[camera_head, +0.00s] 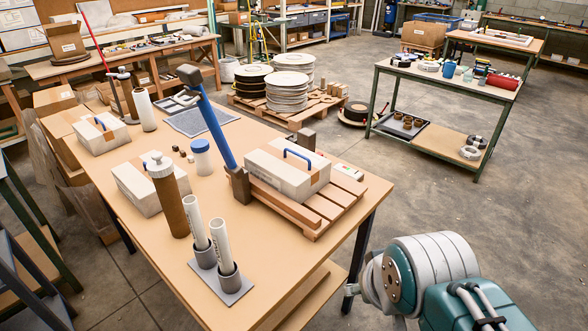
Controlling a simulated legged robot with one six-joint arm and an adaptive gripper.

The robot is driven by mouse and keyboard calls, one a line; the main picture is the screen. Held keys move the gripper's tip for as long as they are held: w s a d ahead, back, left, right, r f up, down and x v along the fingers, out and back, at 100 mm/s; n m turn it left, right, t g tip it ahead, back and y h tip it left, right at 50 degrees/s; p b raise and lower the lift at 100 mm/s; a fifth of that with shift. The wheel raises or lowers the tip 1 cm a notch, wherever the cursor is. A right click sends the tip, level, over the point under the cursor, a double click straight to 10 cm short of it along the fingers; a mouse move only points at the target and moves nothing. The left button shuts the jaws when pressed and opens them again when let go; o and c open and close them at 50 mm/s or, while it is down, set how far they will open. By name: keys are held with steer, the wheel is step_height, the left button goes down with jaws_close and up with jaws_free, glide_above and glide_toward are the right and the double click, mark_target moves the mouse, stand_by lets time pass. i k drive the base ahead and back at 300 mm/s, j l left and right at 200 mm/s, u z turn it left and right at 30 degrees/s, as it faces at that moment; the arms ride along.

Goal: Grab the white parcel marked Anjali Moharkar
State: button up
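Three white box parcels stand on the wooden workbench (262,262). One parcel (270,176), with a blue arched handle on top, sits on a small wooden pallet (331,203) at the right end. A second parcel (137,193) lies left of centre, partly hidden behind a brown grey-capped bottle (170,202). A third parcel (92,140), with a blue handle, is at the far left. No name is readable on any parcel, so I cannot tell which is marked Anjali Moharkar. Part of my arm shows at the lower right; my gripper is not in view.
A long blue lever (213,128) leans up beside the pallet. Two white tubes (221,243) stand in grey holders at the bench's front. A blue-lidded jar (201,158) stands mid-bench. Concrete floor (440,205) is open right of the bench, before a green-framed table (441,78).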

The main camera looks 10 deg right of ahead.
mark_target(298, 173)
steer(key=l+u, duration=0.45)
steer(key=l, duration=0.75)
steer(key=i+l+u, duration=0.35)
steer(key=i, duration=0.2)
steer(key=i+u, duration=0.15)
steer(key=i, duration=0.25)
